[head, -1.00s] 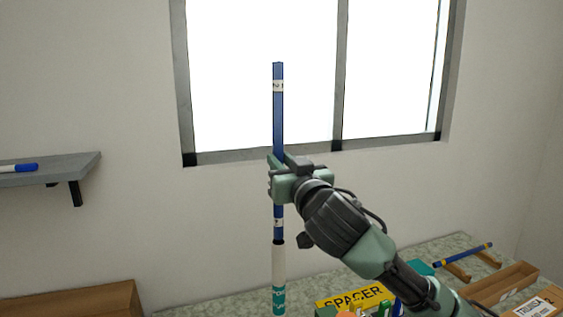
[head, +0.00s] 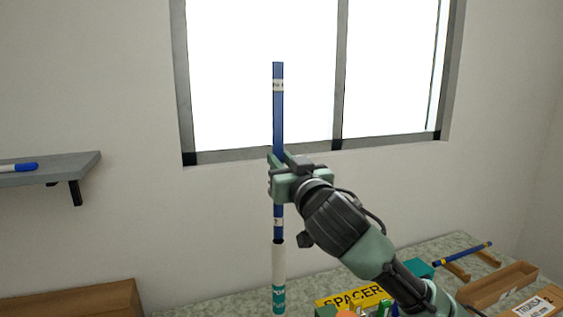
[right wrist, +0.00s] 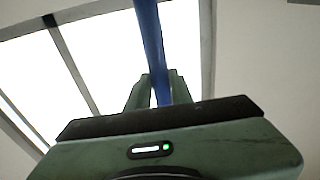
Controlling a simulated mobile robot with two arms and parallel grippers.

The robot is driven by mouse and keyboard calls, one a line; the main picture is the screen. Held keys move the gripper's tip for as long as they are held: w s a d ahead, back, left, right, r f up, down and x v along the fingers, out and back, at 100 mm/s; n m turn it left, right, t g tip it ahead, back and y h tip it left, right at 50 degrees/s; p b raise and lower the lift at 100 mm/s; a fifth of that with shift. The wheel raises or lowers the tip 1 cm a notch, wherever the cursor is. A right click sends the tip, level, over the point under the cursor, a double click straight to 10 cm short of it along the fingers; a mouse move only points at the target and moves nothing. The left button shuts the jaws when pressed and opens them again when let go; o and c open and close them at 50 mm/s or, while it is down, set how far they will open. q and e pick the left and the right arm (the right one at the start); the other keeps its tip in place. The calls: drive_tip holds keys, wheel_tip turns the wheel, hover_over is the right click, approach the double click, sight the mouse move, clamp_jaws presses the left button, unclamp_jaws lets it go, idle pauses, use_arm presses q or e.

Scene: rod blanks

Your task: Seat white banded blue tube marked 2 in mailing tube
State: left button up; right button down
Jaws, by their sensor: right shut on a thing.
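The blue tube (head: 278,115) with white bands stands upright in the head view, in front of the window. Small dark marks show on its bands, too small to read surely. My right gripper (head: 277,165) is shut on it around its middle; the right wrist view also shows the blue tube (right wrist: 151,40) between the fingers (right wrist: 160,90). The white mailing tube (head: 278,265) with teal bands and a dark mouth stands upright directly below. The blue tube's lower end meets that mouth; I cannot tell whether it is inside. My left gripper is out of view.
A yellow SPACER sign (head: 352,297) and small coloured items stand on the table at the lower right. Another blue tube with yellow bands (head: 463,254) lies on wooden rests beside an open wooden box (head: 500,286). A grey shelf (head: 60,168) is on the left wall.

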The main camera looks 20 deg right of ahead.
sight(280, 235)
drive_tip(key=shift+f+b, duration=6.8)
drive_tip(key=shift+f, duration=2.6)
